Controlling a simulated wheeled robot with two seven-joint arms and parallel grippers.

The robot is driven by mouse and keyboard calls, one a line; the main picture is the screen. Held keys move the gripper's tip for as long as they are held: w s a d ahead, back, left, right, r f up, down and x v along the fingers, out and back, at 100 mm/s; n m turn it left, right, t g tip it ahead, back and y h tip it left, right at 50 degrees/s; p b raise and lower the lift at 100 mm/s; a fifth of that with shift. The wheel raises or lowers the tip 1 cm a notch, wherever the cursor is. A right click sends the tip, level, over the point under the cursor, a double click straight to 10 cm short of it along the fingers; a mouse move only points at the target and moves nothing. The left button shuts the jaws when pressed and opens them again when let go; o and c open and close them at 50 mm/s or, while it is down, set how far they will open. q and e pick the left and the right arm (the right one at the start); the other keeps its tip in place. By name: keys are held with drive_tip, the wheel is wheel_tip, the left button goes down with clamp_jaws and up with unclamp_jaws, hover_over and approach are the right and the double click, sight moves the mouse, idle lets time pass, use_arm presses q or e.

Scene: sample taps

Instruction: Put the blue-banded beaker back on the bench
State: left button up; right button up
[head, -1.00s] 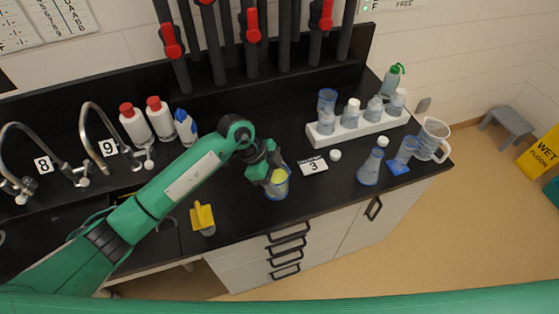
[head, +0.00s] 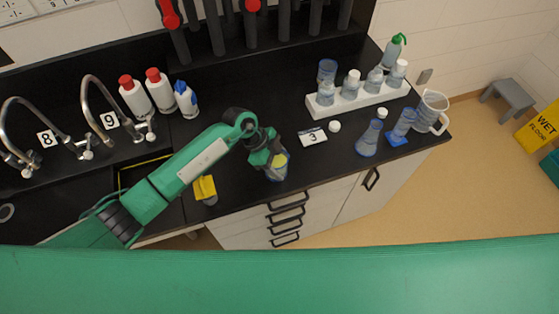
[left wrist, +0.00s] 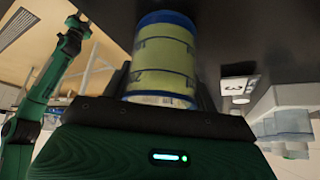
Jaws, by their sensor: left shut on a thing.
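The blue-banded beaker (head: 279,168) is a clear cylinder with a yellow-green area. It is upright near the bench's front edge. In the left wrist view the beaker (left wrist: 163,55) shows blue bands at both ends and stands between the finger pads. My left gripper (head: 268,158) is shut on it; its fingers also show in the left wrist view (left wrist: 160,112). The black bench (head: 240,185) lies under the beaker; I cannot tell whether its base touches the top. My right gripper is not seen.
A card marked 3 (head: 312,137) and a white cap (head: 334,126) lie right of the beaker. Farther right are a flask (head: 367,138), a beaker on a blue mat (head: 403,122) and a jug (head: 430,110). A white rack (head: 345,107) stands behind. A yellow item (head: 205,188) is left.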

use_arm(q)
drive_tip(key=shift+f, duration=0.1)
drive_tip(key=o, duration=1.2)
drive_tip(key=b+v, duration=0.3)
drive_tip(key=v, duration=0.9)
drive_tip(key=shift+r+b, duration=0.25)
drive_tip(key=shift+b, duration=0.05)
drive_tip(key=shift+f, duration=0.1)
